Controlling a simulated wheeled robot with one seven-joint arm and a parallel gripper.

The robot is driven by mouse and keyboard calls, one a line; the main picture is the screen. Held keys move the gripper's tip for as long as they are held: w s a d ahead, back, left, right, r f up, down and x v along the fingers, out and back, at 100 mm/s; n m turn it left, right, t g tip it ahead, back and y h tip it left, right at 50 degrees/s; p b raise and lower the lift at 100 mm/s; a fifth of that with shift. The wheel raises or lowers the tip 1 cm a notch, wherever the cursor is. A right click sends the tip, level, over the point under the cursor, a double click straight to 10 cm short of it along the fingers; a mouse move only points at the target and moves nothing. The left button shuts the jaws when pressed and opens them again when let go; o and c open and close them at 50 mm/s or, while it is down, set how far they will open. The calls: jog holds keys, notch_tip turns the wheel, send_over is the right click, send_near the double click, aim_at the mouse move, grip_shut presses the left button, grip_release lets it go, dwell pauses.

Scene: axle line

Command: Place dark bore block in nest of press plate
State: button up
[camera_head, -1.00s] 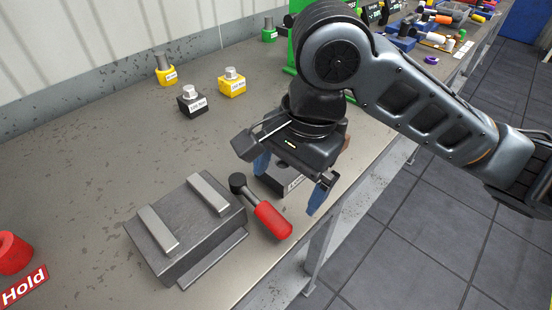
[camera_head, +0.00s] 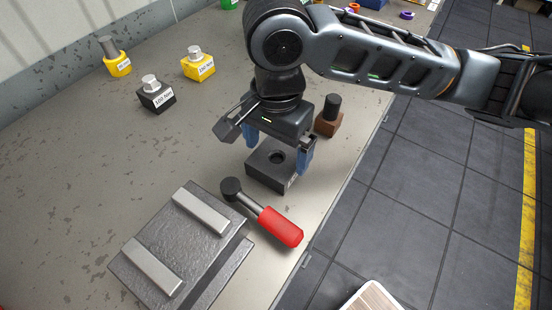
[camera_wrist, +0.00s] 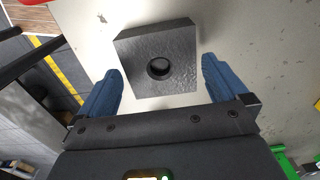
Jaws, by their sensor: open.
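The dark bore block (camera_head: 265,175), a square block with a round hole in its top, sits on the bench near its front edge. It also shows in the wrist view (camera_wrist: 135,72), ahead of the fingers. My gripper (camera_head: 277,158) is open above the block, its blue fingers towards opposite sides of it; I cannot tell whether they touch it. In the wrist view, gaps show between block and fingers (camera_wrist: 160,65). A grey plate with two lighter raised bars (camera_head: 172,240), apparently the press plate, lies to the lower left; nothing lies between the bars.
A red-handled lever (camera_head: 280,226) lies between block and plate. A brown block with a black peg (camera_head: 328,122) stands behind my gripper. The middle of the bench is clear.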

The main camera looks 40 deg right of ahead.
aim_at(277, 163)
jog(key=shift+f, duration=1.45)
jog(key=shift+c, duration=0.2)
jog(key=c, duration=1.5)
jog(key=shift+r, duration=0.1)
jog(key=shift+c, duration=0.7)
